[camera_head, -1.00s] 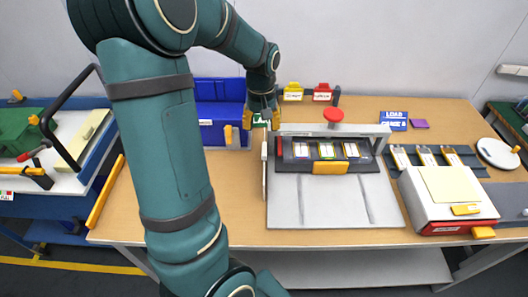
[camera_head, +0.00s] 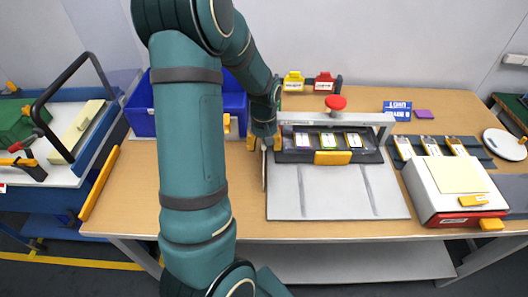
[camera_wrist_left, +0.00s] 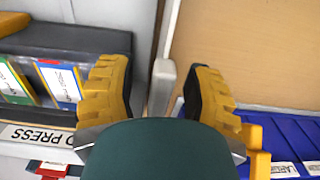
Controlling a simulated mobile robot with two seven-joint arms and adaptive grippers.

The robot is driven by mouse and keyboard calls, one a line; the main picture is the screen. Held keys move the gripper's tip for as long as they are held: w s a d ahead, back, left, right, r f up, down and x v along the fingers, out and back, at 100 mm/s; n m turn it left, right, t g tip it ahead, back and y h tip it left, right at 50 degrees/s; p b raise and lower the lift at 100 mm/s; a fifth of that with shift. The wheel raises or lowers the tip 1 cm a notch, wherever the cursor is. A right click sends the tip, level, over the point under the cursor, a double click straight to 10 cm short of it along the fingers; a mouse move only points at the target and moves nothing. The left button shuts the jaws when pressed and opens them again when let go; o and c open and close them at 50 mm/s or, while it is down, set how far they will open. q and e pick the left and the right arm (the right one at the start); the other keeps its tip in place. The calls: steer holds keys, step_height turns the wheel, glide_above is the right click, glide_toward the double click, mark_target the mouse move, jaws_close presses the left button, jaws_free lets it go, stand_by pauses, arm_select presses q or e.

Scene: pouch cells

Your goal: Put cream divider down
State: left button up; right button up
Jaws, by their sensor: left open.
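The cream divider (camera_head: 264,171) looks like a thin upright panel on the table, along the left side of the grey press plate. I see it nearly edge-on. My left gripper (camera_head: 264,143) is over its far end, pointing down. In the left wrist view the open gripper (camera_wrist_left: 162,95) has its yellow fingers apart on both sides of a pale narrow edge (camera_wrist_left: 162,82), which looks like the divider. Gaps show between that edge and the fingers. The far end of the divider is partly hidden by the gripper in the head view. My right gripper is not in view.
The press (camera_head: 300,200) with its red knob (camera_head: 335,102) stands just right of the gripper. A blue bin (camera_head: 142,118) is behind left. A white box (camera_head: 430,195) sits at right. The table is clear left of the divider (camera_head: 140,190).

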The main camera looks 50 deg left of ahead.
arm_select(q)
steer(key=shift+f, duration=0.45)
steer(key=shift+r, duration=0.1)
jaws_close()
steer(key=shift+r, duration=0.1)
step_height(320, 180, up, 18)
steer(key=p, duration=0.4)
steer(key=shift+p, duration=0.4)
steer(key=shift+s, duration=0.1)
